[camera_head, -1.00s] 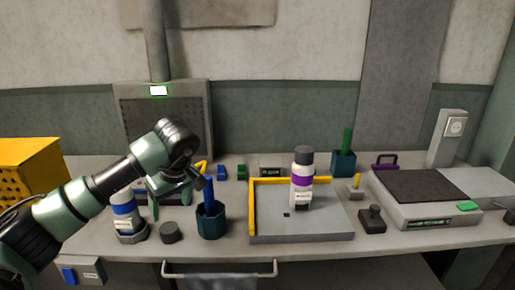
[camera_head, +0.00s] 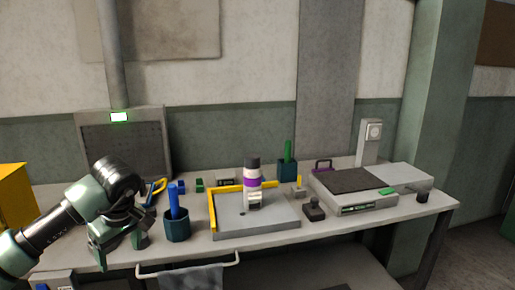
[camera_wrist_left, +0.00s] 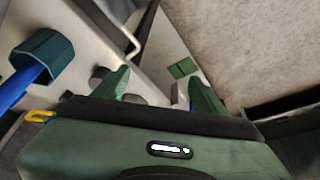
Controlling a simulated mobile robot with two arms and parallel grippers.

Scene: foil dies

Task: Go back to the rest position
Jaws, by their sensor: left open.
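My left gripper (camera_head: 120,248) is at the left front of the bench, pointing down with its fingers apart. The left wrist view shows the two green fingers (camera_wrist_left: 158,90) spread with nothing held between them. The dark teal cup (camera_head: 177,228) with a blue stick stands just right of the gripper. This cup also shows at the upper left of the wrist view (camera_wrist_left: 50,50). The bottle with a purple band (camera_head: 253,182) stands upright on the grey tray (camera_head: 255,222) with yellow edges, apart from the gripper. My right gripper is not in view.
A scale-like device (camera_head: 350,185) sits at the bench's right. A second teal cup (camera_head: 287,171) with a green stick and a small dark block (camera_head: 314,210) stand left of it. A yellow box (camera_head: 14,198) is at far left. A towel rail (camera_head: 190,268) runs along the front.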

